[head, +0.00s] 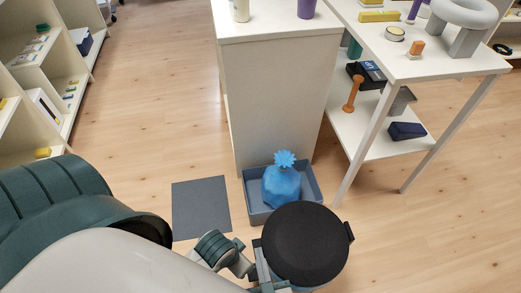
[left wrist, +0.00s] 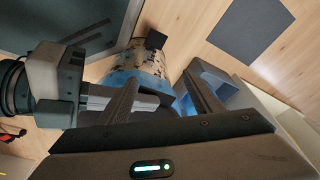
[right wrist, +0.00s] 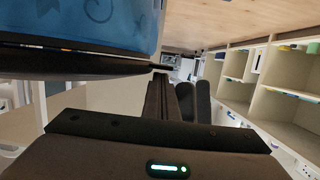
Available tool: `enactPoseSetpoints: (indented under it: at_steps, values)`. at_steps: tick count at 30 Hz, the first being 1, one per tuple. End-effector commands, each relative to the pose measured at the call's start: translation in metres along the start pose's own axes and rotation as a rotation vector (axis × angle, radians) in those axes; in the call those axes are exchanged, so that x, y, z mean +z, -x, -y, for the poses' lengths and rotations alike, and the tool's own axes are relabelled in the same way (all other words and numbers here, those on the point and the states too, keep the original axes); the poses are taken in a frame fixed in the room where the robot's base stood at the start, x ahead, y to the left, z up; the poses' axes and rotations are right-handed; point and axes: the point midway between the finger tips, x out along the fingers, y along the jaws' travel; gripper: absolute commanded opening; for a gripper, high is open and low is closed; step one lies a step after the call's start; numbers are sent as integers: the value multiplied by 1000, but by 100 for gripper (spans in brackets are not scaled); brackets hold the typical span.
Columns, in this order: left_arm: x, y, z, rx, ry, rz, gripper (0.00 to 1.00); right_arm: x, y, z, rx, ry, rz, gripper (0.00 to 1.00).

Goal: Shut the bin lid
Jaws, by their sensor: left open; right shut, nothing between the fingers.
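The bin's round black lid (head: 305,243) lies over the top of the bin at lower centre in the head view. A little blue bin wall (head: 300,287) shows under it. In the right wrist view the patterned blue bin (right wrist: 90,22) is at upper left, with the lid's dark edge (right wrist: 85,66) along its rim. I cannot tell whether a small gap remains there.
A blue tied bag (head: 282,187) sits in a blue-grey tray (head: 256,213) behind the bin. A grey mat (head: 201,208) lies left of it. A white cabinet (head: 270,105) and a white table (head: 430,62) stand behind. Open floor lies right of the bin.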

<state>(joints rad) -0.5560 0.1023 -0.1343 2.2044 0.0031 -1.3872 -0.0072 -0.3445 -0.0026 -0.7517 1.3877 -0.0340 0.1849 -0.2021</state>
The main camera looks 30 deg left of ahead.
Motion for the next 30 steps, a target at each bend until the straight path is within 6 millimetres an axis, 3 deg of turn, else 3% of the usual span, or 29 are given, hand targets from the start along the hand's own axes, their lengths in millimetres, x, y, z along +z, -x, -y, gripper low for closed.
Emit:
enactPoseSetpoints:
  at_steps: [9, 23, 30]
  values:
    - [0, 24, 0, -1, 1, -5, 59, 13, -2, 2, 8, 36, 4, 0]
    - [1, 24, 0, -1, 1, -4, 59, 19, -1, 2, 7, 38, 15, 0]
    - [1, 23, 0, -1, 2, -4, 59, 21, 12, 2, 7, 38, 19, 0]
